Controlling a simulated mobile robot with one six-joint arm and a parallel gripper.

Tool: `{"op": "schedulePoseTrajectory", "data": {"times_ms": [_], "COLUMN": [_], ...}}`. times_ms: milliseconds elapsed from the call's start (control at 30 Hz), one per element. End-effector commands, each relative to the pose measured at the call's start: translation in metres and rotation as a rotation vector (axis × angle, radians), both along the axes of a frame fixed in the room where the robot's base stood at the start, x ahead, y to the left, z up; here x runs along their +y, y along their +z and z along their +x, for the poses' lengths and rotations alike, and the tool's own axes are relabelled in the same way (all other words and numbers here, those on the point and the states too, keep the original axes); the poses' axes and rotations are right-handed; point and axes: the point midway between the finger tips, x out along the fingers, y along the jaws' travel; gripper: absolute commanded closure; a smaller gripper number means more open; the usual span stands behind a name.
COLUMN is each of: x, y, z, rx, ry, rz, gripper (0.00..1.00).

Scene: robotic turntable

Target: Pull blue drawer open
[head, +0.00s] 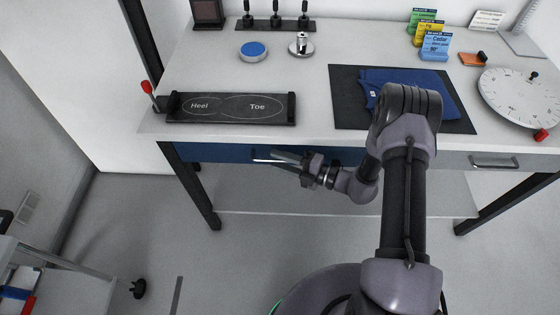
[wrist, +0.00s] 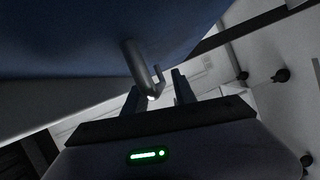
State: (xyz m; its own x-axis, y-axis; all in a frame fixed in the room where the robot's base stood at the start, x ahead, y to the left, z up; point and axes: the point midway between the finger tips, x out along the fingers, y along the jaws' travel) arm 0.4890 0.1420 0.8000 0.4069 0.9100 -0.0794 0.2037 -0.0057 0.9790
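The blue drawer (head: 215,153) sits under the left part of the white table and looks shut. Its metal bar handle (head: 262,160) shows beside my fingertips. My gripper (head: 283,160) is in front of the drawer face, at the right part of the handle. In the wrist view the dark blue drawer face (wrist: 85,35) fills the upper left. The grey handle (wrist: 133,62) reaches down between the two fingers of my gripper (wrist: 156,90). The fingers are apart, with a visible gap to the right of the handle. Whether the left finger touches it I cannot tell.
A grey drawer with its own handle (head: 493,162) is at the right under the table. Table legs (head: 195,185) and a lower shelf (head: 250,198) are below. A Heel-Toe board (head: 230,108) lies above the blue drawer.

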Motion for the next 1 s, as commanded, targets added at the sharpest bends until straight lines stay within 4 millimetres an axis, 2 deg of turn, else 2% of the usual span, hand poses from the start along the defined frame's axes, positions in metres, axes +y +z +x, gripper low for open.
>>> {"op": "schedulePoseTrajectory", "data": {"times_ms": [200, 367, 400, 1000], "x": [0.0003, 0.0001, 0.0001, 0.0001], "y": [0.0004, 0.0003, 0.0003, 0.0002], "z": [0.0001, 0.0000, 0.0000, -0.0001], "rx": [-0.001, -0.001, -0.001, -0.001], "ry": [0.000, 0.001, 0.001, 0.001], "rz": [0.000, 0.000, 0.000, 0.000], "gripper": [0.67, 0.99, 1.00, 1.00]}}
